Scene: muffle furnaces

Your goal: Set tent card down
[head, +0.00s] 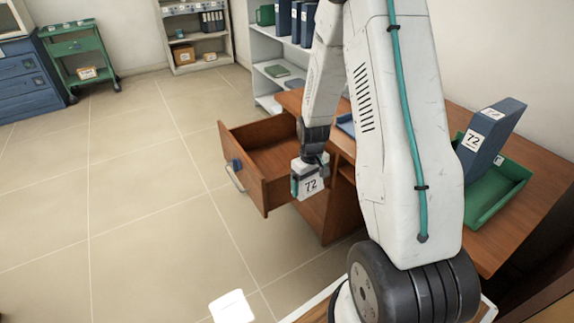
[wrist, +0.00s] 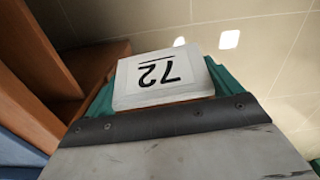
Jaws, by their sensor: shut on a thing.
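The tent card (head: 311,185) is white with a black underlined "72". My gripper (head: 308,168) is shut on it and holds it in the air, in front of the desk's open drawer. In the wrist view the card (wrist: 160,80) shows its numbered face upside down, between teal finger pads (wrist: 222,80). The card's lower part is hidden behind the gripper's edge in that view.
The wooden drawer (head: 262,190) stands pulled out and its visible floor looks empty. The desk (head: 515,225) bears a green tray (head: 490,207) with a blue binder (head: 490,140) marked 72 leaning in it. Shelves (head: 272,78) stand behind.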

